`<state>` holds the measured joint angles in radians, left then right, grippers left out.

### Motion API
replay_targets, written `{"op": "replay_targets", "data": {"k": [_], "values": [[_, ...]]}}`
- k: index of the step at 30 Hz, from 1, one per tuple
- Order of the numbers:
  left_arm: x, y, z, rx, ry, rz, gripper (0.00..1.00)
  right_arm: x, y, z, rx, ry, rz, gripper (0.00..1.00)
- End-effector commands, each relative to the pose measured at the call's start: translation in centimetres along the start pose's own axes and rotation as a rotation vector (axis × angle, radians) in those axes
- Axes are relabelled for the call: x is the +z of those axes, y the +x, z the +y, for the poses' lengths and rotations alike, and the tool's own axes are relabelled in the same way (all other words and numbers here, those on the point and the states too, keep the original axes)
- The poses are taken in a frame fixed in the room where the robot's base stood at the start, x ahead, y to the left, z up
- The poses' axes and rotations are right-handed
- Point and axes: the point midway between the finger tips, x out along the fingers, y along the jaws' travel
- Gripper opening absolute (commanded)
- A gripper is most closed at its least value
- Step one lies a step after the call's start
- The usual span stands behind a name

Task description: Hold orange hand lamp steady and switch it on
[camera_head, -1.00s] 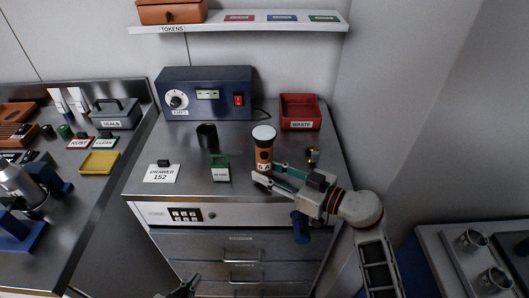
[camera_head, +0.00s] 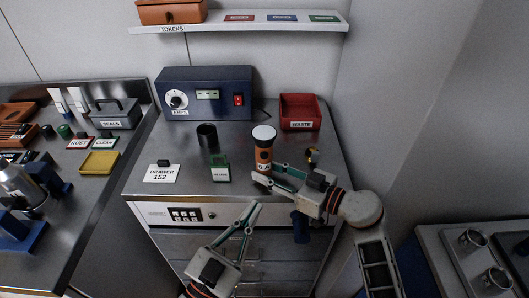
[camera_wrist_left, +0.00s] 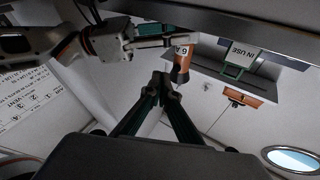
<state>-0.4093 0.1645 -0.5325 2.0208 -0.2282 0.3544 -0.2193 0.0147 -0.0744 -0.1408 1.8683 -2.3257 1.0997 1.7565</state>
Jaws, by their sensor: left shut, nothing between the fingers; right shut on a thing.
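The orange hand lamp (camera_head: 264,158) stands upright on the steel counter, with a pale round top and a dark band below it. My right gripper (camera_head: 262,173) is shut on the lamp's lower part from the right. My left gripper (camera_head: 251,206) is shut and empty, in front of the counter's front edge, lower than the lamp and apart from it. In the left wrist view the left fingertips (camera_wrist_left: 161,78) meet, and the lamp (camera_wrist_left: 181,68) shows just beyond them with the right gripper beside it. The lamp's switch is too small to make out.
A green-framed tag (camera_head: 220,169) and a black cup (camera_head: 207,136) stand left of the lamp. A blue power box (camera_head: 205,84) and a red waste bin (camera_head: 299,108) are behind. A drawer 152 card (camera_head: 162,174) lies at the counter's left. Drawers are below.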

Motion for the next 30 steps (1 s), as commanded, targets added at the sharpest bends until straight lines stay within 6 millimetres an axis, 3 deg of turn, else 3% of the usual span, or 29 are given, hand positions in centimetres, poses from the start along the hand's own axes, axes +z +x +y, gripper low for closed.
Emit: {"op": "replay_targets", "data": {"k": [3,9,14,30], "values": [[-3.1,0.8,0.9,0.018,0.002,0.103,0.0,-0.1,0.0,0.0,0.0,0.0,0.001,0.16],[-5.5,1.3,1.6,0.031,0.004,0.183,0.0,-0.1,0.0,0.0,0.0,0.0,0.002,0.16],[-5.4,2.0,1.3,0.032,0.005,0.191,0.0,-0.1,0.0,0.0,0.0,0.0,0.002,0.16],[-3.0,7.2,-1.9,0.031,0.003,0.189,0.0,-0.1,0.0,0.0,0.0,-0.001,0.002,0.16]]}}
